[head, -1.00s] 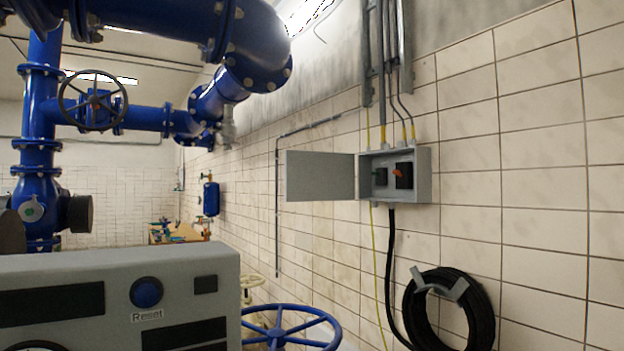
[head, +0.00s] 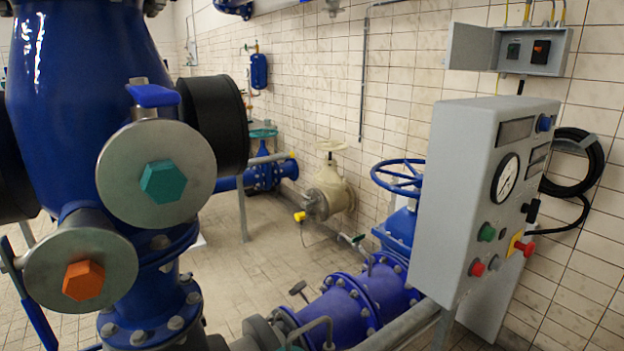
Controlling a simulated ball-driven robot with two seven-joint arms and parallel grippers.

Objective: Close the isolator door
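The isolator box (head: 553,54) is a small grey enclosure on the tiled wall at the upper right of the head view. Its grey door (head: 470,47) stands open, swung out to the left of the box. A green and an orange-red control show inside the box. Neither of my grippers is in view.
A grey control cabinet (head: 455,190) with gauge and buttons stands in front of the wall, below the box. Large blue pipework (head: 80,90) fills the left foreground. A blue handwheel valve (head: 398,178) and blue pipe stand left of the cabinet. Tiled floor (head: 240,270) is open mid-left.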

